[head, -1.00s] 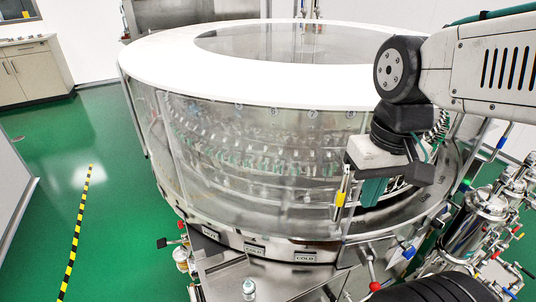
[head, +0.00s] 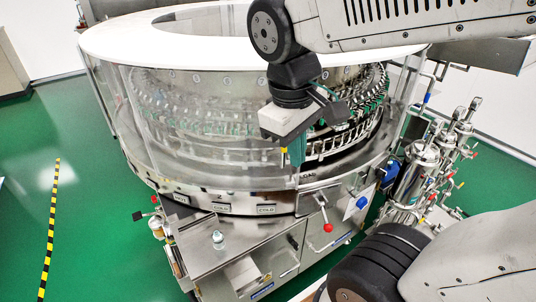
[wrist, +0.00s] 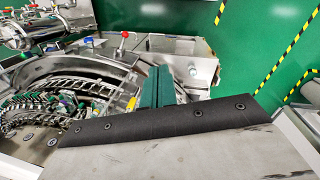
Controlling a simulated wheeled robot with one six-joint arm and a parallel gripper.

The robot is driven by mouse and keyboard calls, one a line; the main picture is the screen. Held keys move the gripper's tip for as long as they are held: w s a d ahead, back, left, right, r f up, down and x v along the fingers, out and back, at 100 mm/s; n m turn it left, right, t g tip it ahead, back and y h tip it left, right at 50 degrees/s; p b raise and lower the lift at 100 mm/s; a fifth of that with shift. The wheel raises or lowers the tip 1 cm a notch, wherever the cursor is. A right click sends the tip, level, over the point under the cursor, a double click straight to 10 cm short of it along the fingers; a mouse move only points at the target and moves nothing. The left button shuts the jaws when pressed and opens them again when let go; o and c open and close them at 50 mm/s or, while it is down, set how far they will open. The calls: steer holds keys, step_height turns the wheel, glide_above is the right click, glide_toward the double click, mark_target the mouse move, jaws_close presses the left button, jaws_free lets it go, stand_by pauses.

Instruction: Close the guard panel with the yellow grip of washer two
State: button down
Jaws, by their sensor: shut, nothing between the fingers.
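The washer is a large round machine with a white top ring (head: 110,42) and clear guard panels around its side. The clear guard panel (head: 215,150) at the front ends at an upright edge with a yellow grip (head: 283,157). To the right of that edge the side is open and the carousel shows. My gripper (head: 297,160) has green fingers, shut and empty, just right of the yellow grip; I cannot tell whether they touch. In the wrist view the green fingers (wrist: 155,72) point away over the washer's rim, with a small yellow part (wrist: 131,104), probably the grip, beside them.
The carousel (head: 340,140) with metal holders lies behind the opening. A red-knobbed lever (head: 327,228) and a blue knob (head: 362,202) stick out below the rim. Steel filter housings (head: 415,172) stand at the right. Green floor (head: 90,190) is free at the left.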

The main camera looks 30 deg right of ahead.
steer(key=w+a+f+n+g+h, duration=0.1)
steer(key=w+a+f+n+h, duration=0.25)
steer(key=w+n, duration=0.45)
steer(key=w+a+f+n+g+h, duration=0.1)
steer(key=w+a+f+n+h, duration=0.2)
steer(key=w, duration=0.8)
steer(key=s+d+f, duration=0.1)
steer(key=d+f, duration=0.2)
steer(key=d, duration=0.2)
steer(key=s+d+f+n, duration=0.1)
steer(key=d+f, duration=0.3)
steer(key=d, duration=0.2)
steer(key=shift+s+d+h, duration=0.3)
steer(key=shift+h, duration=0.15)
